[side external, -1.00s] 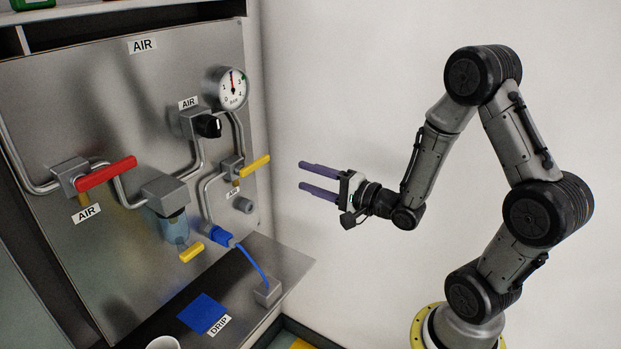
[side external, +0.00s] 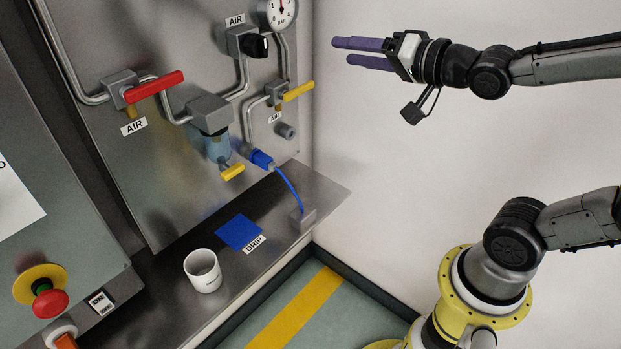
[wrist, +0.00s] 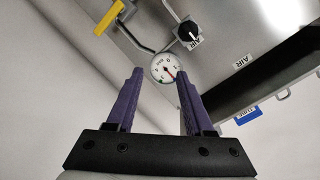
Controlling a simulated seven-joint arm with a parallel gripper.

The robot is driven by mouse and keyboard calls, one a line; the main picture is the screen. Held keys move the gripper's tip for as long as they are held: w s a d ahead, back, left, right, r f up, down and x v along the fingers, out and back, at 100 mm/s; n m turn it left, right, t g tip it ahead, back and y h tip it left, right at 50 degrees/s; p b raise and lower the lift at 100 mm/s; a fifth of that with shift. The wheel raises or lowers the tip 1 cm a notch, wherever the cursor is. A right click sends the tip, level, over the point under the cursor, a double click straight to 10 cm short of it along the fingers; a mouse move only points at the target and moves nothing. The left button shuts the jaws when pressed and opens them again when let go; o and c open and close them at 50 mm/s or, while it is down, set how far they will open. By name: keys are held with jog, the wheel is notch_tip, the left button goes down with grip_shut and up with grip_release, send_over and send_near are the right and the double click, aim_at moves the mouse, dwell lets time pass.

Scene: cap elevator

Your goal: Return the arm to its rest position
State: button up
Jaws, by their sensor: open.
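My gripper (side external: 343,51) has two purple fingers, parted with nothing between them. In the side view it hangs in free air to the right of the steel air panel (side external: 180,60), pointing left, touching nothing. My arm stretches back from it to the right, partly out of the picture. In the wrist view my gripper (wrist: 159,73) shows both fingers apart, with the round gauge (wrist: 164,67) seen between the tips.
The panel carries a red handle (side external: 154,84), a yellow handle (side external: 299,91) and a black knob (side external: 257,47). A white mug (side external: 203,271) and a blue square (side external: 239,232) are on the shelf below. A red button (side external: 50,303) is at lower left. Bare wall lies around the gripper.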

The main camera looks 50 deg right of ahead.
jog(key=s+f+n+g, duration=0.4)
jog(key=s+f+g, duration=0.1)
jog(key=s, duration=0.4)
jog(key=s+a+f+n+g, duration=0.1)
jog(key=s+f+n+g, duration=0.4)
jog(key=s, duration=0.4)
jog(key=shift+a+f+n, duration=0.25)
jog(key=shift+f+n, duration=0.05)
jog(key=shift+f, duration=0.3)
